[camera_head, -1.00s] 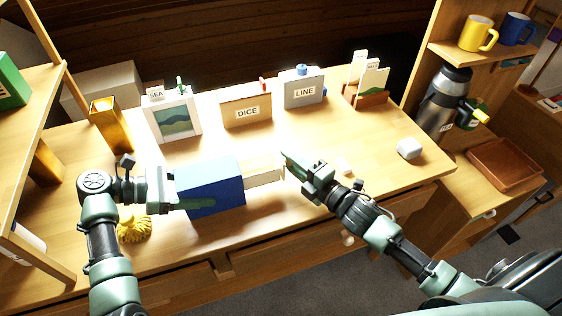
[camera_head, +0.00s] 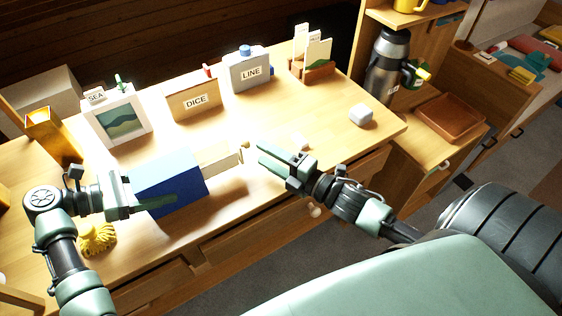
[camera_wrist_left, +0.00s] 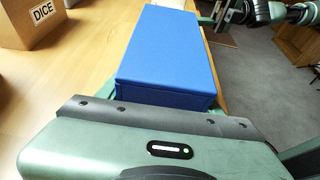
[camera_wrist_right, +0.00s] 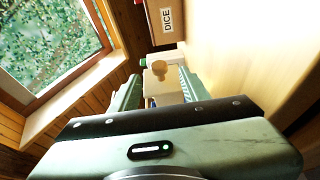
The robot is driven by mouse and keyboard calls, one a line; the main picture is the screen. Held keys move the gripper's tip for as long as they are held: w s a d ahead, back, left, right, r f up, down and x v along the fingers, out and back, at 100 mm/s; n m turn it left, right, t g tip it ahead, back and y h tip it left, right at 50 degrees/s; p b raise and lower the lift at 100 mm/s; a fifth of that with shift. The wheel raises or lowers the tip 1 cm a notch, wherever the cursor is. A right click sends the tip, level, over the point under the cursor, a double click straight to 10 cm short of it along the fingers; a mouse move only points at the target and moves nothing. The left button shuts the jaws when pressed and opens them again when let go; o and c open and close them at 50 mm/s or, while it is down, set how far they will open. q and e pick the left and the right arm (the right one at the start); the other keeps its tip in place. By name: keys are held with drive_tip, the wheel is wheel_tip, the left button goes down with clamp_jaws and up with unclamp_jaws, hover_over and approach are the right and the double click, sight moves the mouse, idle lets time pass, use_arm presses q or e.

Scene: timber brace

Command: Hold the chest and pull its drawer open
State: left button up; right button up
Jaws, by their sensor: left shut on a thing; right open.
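The blue chest (camera_head: 172,183) lies on the table with its pale drawer (camera_head: 221,160) sticking out of its right end. A small knob (camera_head: 244,146) is on the drawer's end, and it also shows in the right wrist view (camera_wrist_right: 159,68). My left gripper (camera_head: 150,200) is shut on the chest at its left end; the blue top fills the middle of the left wrist view (camera_wrist_left: 170,50). My right gripper (camera_head: 272,158) is open and empty, just right of the knob and apart from the drawer. In the right wrist view its fingers stand either side of the knob's line.
A yellow ribbed object (camera_head: 97,239) sits near my left wrist.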

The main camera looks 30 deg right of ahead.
drive_tip(key=v, duration=0.5)
use_arm(q)
drive_tip(key=o, duration=1.6)
drive_tip(key=shift+o, duration=0.2)
